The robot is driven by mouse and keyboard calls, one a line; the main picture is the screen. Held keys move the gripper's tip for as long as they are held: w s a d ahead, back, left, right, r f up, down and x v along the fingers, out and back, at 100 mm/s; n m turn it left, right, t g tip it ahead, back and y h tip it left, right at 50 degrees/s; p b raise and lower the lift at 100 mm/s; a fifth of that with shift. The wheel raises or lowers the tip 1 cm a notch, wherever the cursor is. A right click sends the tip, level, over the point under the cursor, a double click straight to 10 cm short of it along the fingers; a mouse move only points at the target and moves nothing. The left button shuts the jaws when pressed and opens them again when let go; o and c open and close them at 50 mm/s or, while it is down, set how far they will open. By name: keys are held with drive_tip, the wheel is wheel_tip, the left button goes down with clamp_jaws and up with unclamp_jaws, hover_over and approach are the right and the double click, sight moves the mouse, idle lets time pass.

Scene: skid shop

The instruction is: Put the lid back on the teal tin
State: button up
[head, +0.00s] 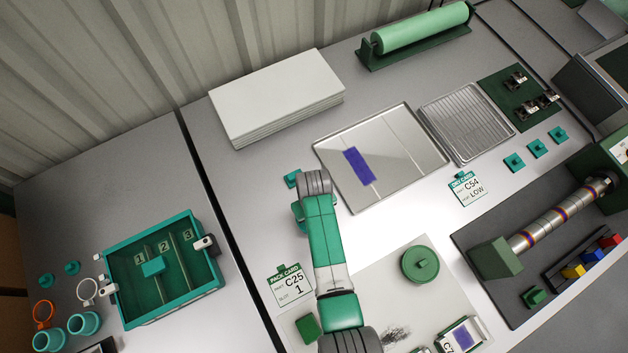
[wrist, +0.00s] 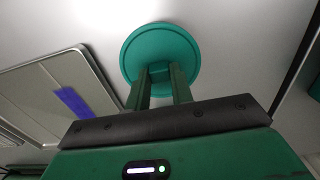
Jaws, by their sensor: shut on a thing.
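My gripper (wrist: 160,88) is shut on the knob of a round teal lid (wrist: 180,40) in the wrist view. The lid's disc lies beyond the fingertips, over pale grey table; whether it touches the surface I cannot tell. In the head view my arm hides most of the gripper and lid; only bits of teal show beside it. I cannot pick out an open teal tin for certain. A round green piece with a knob (head: 421,264) sits on the pale mat (head: 376,272), right of my arm; whether it is a lid alone or a covered tin is unclear.
A metal tray with a purple strip (head: 400,140) lies right of my gripper. A white stack (head: 277,97) stands behind. A teal crate (head: 165,310) with numbered slots and two teal cups (head: 83,323) are at left. A pack card (head: 290,287) stands left of my arm.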

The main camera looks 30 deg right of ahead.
drive_tip(key=o, duration=1.5)
wheel_tip(320, 180, up, 7)
drive_tip(key=p, duration=0.7)
drive_tip(key=shift+r, duration=0.1)
clamp_jaws()
idle(0.6)
drive_tip(key=shift+f, duration=0.35)
